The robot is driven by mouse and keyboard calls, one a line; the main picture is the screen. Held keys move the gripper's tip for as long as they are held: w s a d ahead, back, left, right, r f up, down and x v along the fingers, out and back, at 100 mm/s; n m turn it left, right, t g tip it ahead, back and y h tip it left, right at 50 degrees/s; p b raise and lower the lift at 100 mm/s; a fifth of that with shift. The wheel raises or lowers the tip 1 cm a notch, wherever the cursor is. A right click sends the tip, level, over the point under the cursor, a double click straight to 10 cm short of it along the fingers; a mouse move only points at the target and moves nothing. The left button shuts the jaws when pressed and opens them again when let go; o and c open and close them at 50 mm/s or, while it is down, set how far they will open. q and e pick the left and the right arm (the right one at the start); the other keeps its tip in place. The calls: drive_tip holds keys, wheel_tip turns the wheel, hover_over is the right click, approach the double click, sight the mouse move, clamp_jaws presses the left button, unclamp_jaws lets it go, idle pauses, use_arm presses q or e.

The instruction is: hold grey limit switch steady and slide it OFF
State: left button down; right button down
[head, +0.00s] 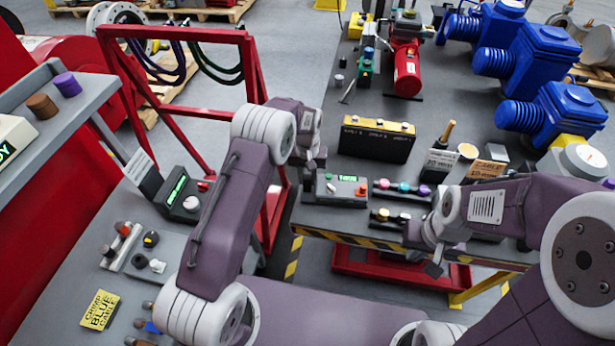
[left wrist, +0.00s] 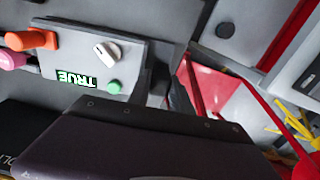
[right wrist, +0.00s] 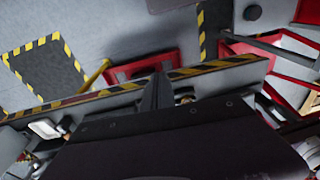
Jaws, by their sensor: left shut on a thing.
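The grey limit switch (head: 345,196) is a small box on the dark table, right of my left gripper in the head view. It has a green button, a white knob (left wrist: 107,53), an orange-red piece (left wrist: 30,40) at its far end and a lit green display. In the left wrist view the display (left wrist: 76,79) reads TRUE, upside down. My left gripper (head: 310,178) is shut on the box's near left end; its fingertips are partly hidden. My right gripper (head: 435,262) looks shut and empty at the table's front edge, apart from the switch. Its closed fingers show in the right wrist view (right wrist: 157,92).
Several coloured buttons (head: 402,187) stand right of the switch. A black and yellow box (head: 377,140) stands behind it. A similar grey unit (head: 183,200) is on the left bench. Blue motors (head: 540,55) fill the back right. A red frame (head: 175,35) stands at left.

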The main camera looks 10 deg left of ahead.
drive_tip(key=shift+s, duration=0.1)
idle(0.8)
drive_tip(key=c, duration=1.3)
unclamp_jaws()
wheel_tip(320, 180, up, 5)
drive_tip(key=n+t+y, duration=0.6)
drive_tip(key=n+t, duration=0.1)
drive_tip(key=n, duration=0.2)
hover_over(365, 188)
drive_tip(key=s+d, duration=0.3)
drive_tip(key=d, duration=0.1)
drive_tip(key=w+a+f+g, duration=0.1)
drive_tip(key=f, duration=0.4)
drive_tip(key=w+a+f+n, duration=0.1)
drive_tip(key=a+f, duration=0.1)
drive_tip(key=f, duration=0.3)
drive_tip(key=w+a+f+g, duration=0.1)
drive_tip(key=f, duration=0.4)
drive_tip(key=shift+w+a+f+g+y, duration=0.2)
drive_tip(key=shift+w+f+g+y, duration=0.1)
drive_tip(key=shift+y, duration=0.1)
